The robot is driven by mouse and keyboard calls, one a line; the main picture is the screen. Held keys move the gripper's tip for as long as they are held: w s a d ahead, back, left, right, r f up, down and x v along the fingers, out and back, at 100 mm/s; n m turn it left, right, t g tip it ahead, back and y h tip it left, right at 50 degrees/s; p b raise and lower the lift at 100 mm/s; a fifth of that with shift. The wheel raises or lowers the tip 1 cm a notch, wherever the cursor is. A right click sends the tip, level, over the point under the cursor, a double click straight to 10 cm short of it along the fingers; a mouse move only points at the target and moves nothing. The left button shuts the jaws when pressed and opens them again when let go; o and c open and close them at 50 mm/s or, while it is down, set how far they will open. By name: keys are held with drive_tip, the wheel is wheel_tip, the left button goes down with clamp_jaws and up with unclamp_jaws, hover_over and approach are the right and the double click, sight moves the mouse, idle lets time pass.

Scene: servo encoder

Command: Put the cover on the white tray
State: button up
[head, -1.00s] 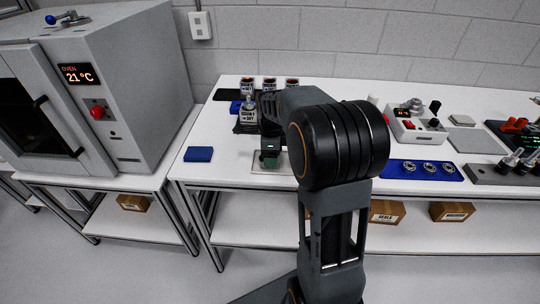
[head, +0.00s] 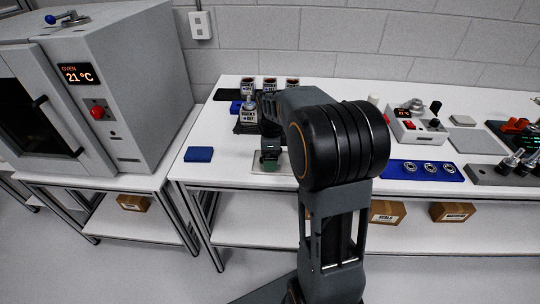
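A small pale tray or plate (head: 258,168) lies near the front edge of the white table, left of my forearm. My gripper (head: 270,161) points down over it, with a dark green part at its tip. I cannot tell whether that green part is held in the fingers or lies under them, nor whether the gripper touches the tray. The fingers are too small and dark to read. I cannot make out which thing is the cover.
A blue block (head: 198,154) lies at the table's left front. A blue plate with rings (head: 424,170) and a white device with red buttons (head: 415,125) are to the right. An oven (head: 95,90) stands at left.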

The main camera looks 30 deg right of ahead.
wheel_tip(320, 180, up, 11)
drive_tip(key=p, duration=0.1)
drive_tip(key=s+a+f+n+t, duration=0.1)
drive_tip(key=s+a+f+n, duration=0.2)
drive_tip(key=s+n, duration=0.5)
drive_tip(key=s+a+f+n+t, duration=0.2)
drive_tip(key=s+a+n, duration=0.4)
drive_tip(key=n, duration=0.9)
drive_tip(key=shift+s+f+n, duration=0.3)
drive_tip(key=shift+s+f, duration=0.6)
drive_tip(key=shift+s, duration=0.3)
drive_tip(key=shift+a+r, duration=0.1)
drive_tip(key=shift+r, duration=0.05)
wheel_tip(320, 180, up, 6)
drive_tip(key=p, duration=0.5)
drive_tip(key=shift+s+t, duration=0.15)
drive_tip(key=shift+t, duration=0.15)
